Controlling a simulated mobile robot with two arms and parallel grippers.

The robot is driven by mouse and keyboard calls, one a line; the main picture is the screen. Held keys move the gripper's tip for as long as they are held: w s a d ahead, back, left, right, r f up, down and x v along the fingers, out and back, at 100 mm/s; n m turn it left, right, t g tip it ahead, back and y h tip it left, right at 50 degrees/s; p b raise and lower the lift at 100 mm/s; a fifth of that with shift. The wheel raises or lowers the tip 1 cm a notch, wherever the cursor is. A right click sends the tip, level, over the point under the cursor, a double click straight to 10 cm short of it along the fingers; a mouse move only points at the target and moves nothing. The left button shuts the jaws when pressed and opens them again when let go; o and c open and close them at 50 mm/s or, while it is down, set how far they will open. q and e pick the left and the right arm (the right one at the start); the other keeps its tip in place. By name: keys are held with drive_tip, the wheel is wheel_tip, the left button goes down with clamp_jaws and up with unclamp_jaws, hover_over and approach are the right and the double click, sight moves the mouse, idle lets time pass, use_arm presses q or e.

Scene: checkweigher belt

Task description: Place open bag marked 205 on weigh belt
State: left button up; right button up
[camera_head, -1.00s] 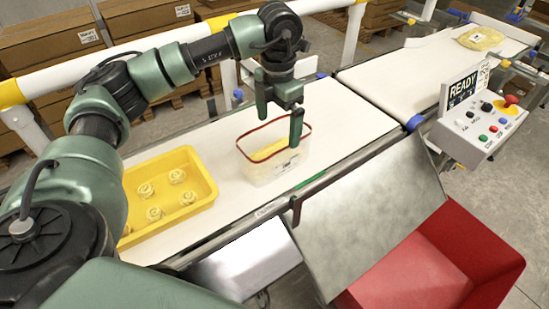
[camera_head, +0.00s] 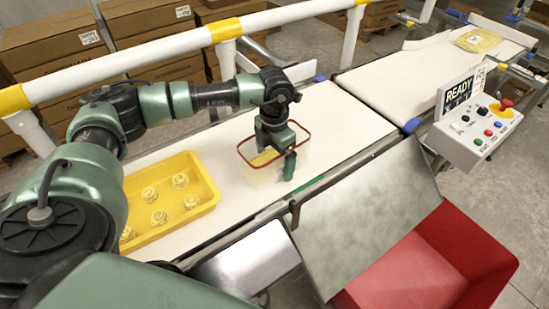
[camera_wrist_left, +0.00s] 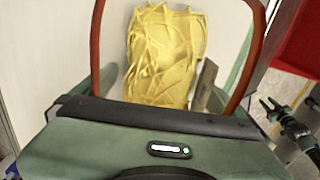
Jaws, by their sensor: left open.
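A clear open bag (camera_head: 256,176) with a red rim stands upright on the near white belt (camera_head: 330,120). It holds yellow pasta nests, which also show in the left wrist view (camera_wrist_left: 165,55). No number on it is readable. My left gripper (camera_head: 276,150) is open and low at the bag's right side, with its fingers at the red rim. I cannot tell whether the fingers straddle the bag wall or touch it. The far white belt (camera_head: 400,75) lies beyond a gap. A dark green arm end, apparently my right gripper (camera_wrist_left: 268,114), shows small at the wrist view's right edge.
A yellow tray (camera_head: 207,168) with several pasta nests sits left of the bag. A sealed yellow bag (camera_head: 478,40) lies at the far belt's end. A control box (camera_head: 478,125) reading READY, a metal chute (camera_head: 365,220) and a red bin (camera_head: 470,240) are at right.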

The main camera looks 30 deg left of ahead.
use_arm(q)
drive_tip(key=shift+r, duration=0.15)
drive_tip(key=c, duration=1.5)
